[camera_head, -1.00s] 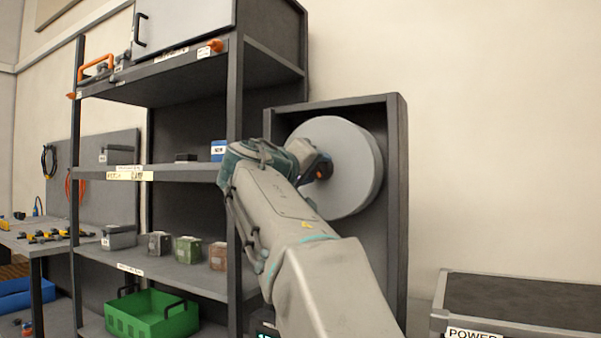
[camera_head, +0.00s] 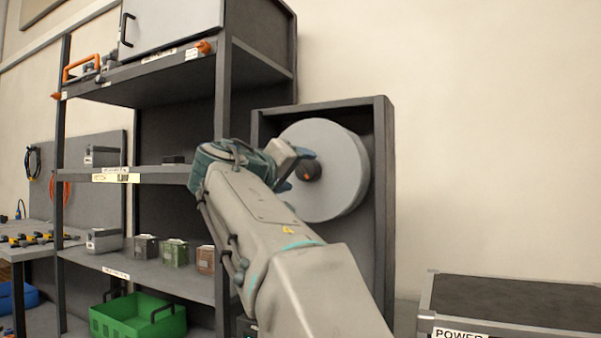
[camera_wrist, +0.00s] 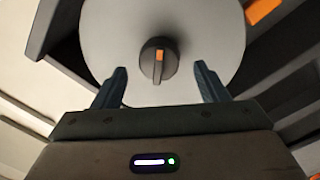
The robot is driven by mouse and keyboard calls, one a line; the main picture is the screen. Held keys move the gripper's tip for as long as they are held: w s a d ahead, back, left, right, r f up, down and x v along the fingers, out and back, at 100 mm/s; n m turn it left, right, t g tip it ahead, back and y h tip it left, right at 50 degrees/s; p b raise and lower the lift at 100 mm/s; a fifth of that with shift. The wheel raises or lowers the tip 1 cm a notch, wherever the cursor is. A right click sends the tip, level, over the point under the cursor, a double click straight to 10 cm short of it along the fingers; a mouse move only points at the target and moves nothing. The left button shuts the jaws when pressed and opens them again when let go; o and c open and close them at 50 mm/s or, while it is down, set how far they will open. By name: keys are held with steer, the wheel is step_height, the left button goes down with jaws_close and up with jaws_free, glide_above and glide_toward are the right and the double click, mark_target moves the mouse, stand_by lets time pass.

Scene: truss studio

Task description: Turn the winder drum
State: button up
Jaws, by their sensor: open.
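The winder drum (camera_head: 340,172) is a large light grey disc in a dark upright frame (camera_head: 383,220). A dark round knob with an orange mark (camera_head: 311,170) sits at its centre. In the wrist view the drum (camera_wrist: 205,40) fills the upper middle, and its knob (camera_wrist: 158,60) has the orange mark pointing up. My gripper (camera_wrist: 160,80) is open and empty. Its two blue-grey fingers stand apart to the left and right, below the knob and not touching it. In the head view my gripper (camera_head: 305,165) is in front of the drum, just left of the knob.
A dark shelf unit (camera_head: 222,100) stands to the left, holding several small boxes and a green crate (camera_head: 140,318). A dark-topped case labelled POWER (camera_head: 510,300) stands at lower right. The wall right of the drum frame is bare.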

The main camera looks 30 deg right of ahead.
steer(key=v, duration=1.1)
steer(key=shift+p, duration=0.3)
steer(key=shift+s, duration=0.1)
step_height(320, 180, down, 11)
steer(key=s+n+g+y+p, duration=0.3)
steer(key=y+p, duration=0.5)
steer(key=p, duration=0.7)
steer(key=s+a+f+m+g+y+p, duration=0.1)
steer(key=s+a+f+g+y+p, duration=0.3)
steer(key=s+f+p, duration=0.6)
steer(key=s+a+y+p, duration=0.2)
steer(key=s+y+p, duration=0.1)
steer(key=p, duration=0.1)
steer(key=shift+s+a+f+y, duration=0.2)
steer(key=shift+s+y, duration=0.1)
steer(key=shift+s, duration=0.1)
